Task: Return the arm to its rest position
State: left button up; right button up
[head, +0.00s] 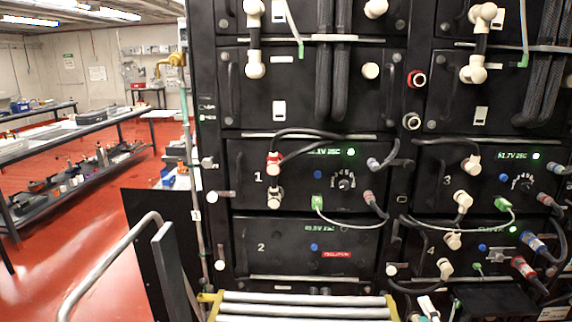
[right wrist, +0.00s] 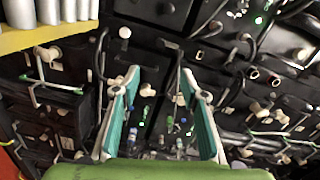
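My right gripper (right wrist: 161,72) shows in the right wrist view. Its two teal-padded fingers stand apart with nothing held between them. They point towards the dark front of the battery rack, with cables and connectors beyond the tips. I cannot make this gripper out clearly in the head view. My left gripper is in neither view. The black battery rack (head: 300,255) fills the middle and right of the head view, with numbered modules, green displays and plugged cables.
A yellow frame with pale rollers (head: 305,309) stands low before the rack; its yellow edge (right wrist: 45,38) also shows in the wrist view. A metal rail (head: 100,265) stands at lower left. Shelved benches (head: 70,133) stand beyond open red floor (head: 100,215). Cables hang from the rack.

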jog(key=s+a+f+n+g+y, duration=0.1)
jog(key=s+a+f+n+g, duration=0.1)
jog(key=s+a+f+n, duration=0.1)
jog(key=s+a+f+n+g+y, duration=0.1)
jog(key=s+a+f+n+g, duration=0.1)
jog(key=a, duration=0.4)
jog(key=s+a+f+n+g+y, duration=0.2)
jog(key=s+a+f+n+g, duration=0.1)
jog(key=s+a+f+n, duration=0.2)
jog(key=shift+s+a+n, duration=0.2)
jog(key=shift+s+n, duration=0.6)
jog(key=shift+s, duration=0.05)
jog(key=s+d+f+n+g+h, duration=0.1)
jog(key=s+f+n+g+h, duration=0.2)
jog(key=s, duration=0.7)
jog(key=s+f+n+g, duration=0.1)
jog(key=s+n+g, duration=0.25)
jog(key=s, duration=0.65)
notch_tip(320, 180, down, 25)
jog(key=s+g, duration=0.1)
jog(key=g, duration=0.1)
jog(key=s+d+f+g, duration=0.1)
jog(key=s+d+f, duration=0.2)
jog(key=s+f, duration=1.4)
jog(key=shift+s+d+f+h, duration=0.2)
jog(key=shift+s+h, duration=0.1)
jog(key=shift+s, duration=0.2)
